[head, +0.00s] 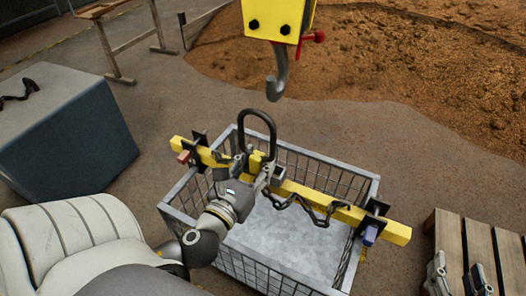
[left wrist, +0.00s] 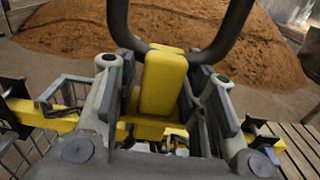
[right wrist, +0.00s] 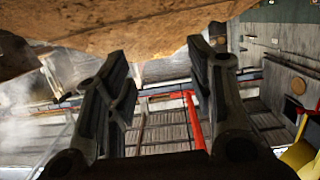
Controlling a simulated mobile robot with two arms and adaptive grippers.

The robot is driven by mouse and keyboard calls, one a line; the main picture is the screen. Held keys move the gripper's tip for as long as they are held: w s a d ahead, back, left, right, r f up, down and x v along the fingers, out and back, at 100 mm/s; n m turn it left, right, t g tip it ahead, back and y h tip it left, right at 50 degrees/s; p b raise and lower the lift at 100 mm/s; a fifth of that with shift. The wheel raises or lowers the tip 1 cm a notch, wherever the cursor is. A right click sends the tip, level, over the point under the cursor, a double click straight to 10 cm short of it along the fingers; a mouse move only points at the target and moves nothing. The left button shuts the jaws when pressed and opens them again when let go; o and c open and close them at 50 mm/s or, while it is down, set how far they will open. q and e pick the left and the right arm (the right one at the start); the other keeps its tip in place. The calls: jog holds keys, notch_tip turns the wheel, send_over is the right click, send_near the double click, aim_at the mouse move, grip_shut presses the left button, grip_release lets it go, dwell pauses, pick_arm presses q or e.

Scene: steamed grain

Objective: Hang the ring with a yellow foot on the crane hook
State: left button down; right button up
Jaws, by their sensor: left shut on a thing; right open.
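The dark ring (head: 257,116) stands upright on its yellow foot (left wrist: 163,80), at the middle of a yellow beam (head: 318,198). My left gripper (left wrist: 162,76) is shut on the yellow foot, one finger on each side. The grey crane hook (head: 277,82) hangs under a yellow block (head: 279,18), above and a little right of the ring in the head view. A gap shows between hook and ring there. My right gripper (right wrist: 158,55) is open with nothing between its fingers; its fingertips also show at the lower right of the head view (head: 460,277).
A wire basket (head: 367,188) lies under the beam, and a dark chain (head: 295,204) runs along it. A wooden pallet (head: 480,236) is at the right, a grey-blue block (head: 70,130) at the left. A dirt pile (head: 400,65) lies behind.

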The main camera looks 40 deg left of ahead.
pick_arm(q)
jog(key=shift+s+d+r, duration=0.15)
jog(key=shift+s+r, duration=0.35)
jog(key=shift+s, duration=0.15)
jog(key=shift+s+r, duration=0.1)
jog(key=shift+r+p, duration=0.45)
jog(key=shift+p, duration=0.25)
jog(key=shift+r+p, duration=0.35)
jog(key=shift+p, duration=0.1)
jog(key=shift+r, duration=0.25)
jog(key=shift+r+p, duration=0.25)
jog(key=shift+p, duration=0.3)
jog(key=shift+r+p, duration=0.85)
jog(key=shift+p, duration=0.15)
pick_arm(e)
jog(key=s+d+f+g+h, duration=0.1)
jog(key=s+d+f+g, duration=0.2)
jog(key=s+f+g, duration=0.2)
jog(key=s+d+f+g+h, duration=0.2)
jog(key=s+f+g, duration=0.4)
jog(key=s, duration=0.5)
jog(key=shift+d+m, duration=0.3)
jog(key=shift+d, duration=0.25)
